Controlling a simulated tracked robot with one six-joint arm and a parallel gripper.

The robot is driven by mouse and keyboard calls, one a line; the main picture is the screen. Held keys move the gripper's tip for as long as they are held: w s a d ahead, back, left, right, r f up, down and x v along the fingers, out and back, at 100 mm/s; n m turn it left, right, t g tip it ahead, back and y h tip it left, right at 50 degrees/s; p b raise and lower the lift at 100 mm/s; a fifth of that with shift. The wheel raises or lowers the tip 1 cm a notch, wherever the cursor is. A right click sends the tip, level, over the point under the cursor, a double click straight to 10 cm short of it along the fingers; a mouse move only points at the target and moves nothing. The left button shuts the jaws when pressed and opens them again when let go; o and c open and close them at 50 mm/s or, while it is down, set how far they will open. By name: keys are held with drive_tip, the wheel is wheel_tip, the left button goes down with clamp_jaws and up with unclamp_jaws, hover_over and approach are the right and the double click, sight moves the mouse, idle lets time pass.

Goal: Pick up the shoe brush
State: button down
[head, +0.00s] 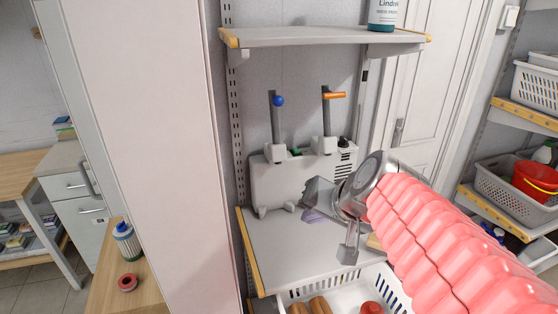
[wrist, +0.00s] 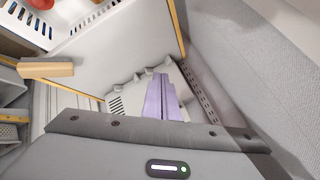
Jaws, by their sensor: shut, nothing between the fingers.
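A light wooden block (head: 374,242), likely the shoe brush, lies on the grey shelf (head: 290,250), mostly hidden behind my pink-sleeved arm in the head view. The wrist view shows it at the left (wrist: 45,70), well off to the side of my gripper; bristles cannot be made out. My gripper (head: 316,192) is shut and empty above the shelf, left of the block. Its dark body also crosses the lower wrist view (wrist: 150,132).
A grey appliance (head: 280,180) with two upright levers stands at the shelf's back. An upper shelf (head: 320,38) holds a bottle (head: 383,14). A white basket (head: 340,290) sits below the front edge. The shelf's left front is clear.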

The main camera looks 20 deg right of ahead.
drive_tip(key=s+a+f+n+g+h, duration=0.1)
drive_tip(key=s+a+f+n+g, duration=0.1)
drive_tip(key=s+a+f+n, duration=0.2)
drive_tip(key=shift+s+a+f+n+g, duration=0.3)
drive_tip(key=shift+s+a+n, duration=1.35)
drive_tip(key=shift+s, duration=1.85)
drive_tip(key=shift+r, duration=0.1)
